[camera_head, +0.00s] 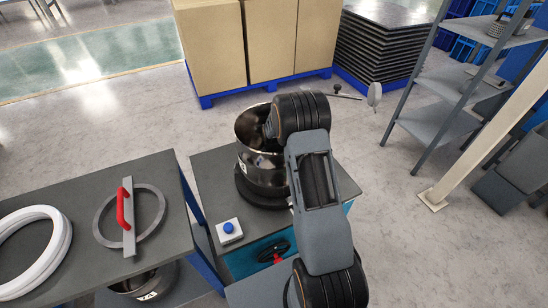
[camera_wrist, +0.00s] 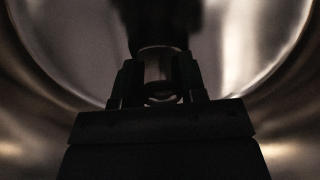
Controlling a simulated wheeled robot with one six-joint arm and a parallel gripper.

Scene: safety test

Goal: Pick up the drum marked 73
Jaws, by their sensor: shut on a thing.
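A shiny metal drum (camera_head: 260,172) stands upright and open on a dark base on the middle table in the head view. It has a small white label low on its side, too small to read. Another metal drum (camera_head: 146,281) sits low under the left table, with a label that seems to start with 7; its second digit is unclear. My arm reaches into the open drum on the middle table, and its end is hidden there. In the wrist view my gripper (camera_wrist: 158,95) is inside the drum, shut on a small shiny metal piece (camera_wrist: 160,65).
The left table holds a white ring (camera_head: 62,256) and a grey ring with a red handle (camera_head: 125,196). A blue button box (camera_head: 229,231) sits at the middle table's front left. Boxes (camera_head: 210,45) stand behind, and a grey shelf (camera_head: 440,85) stands right.

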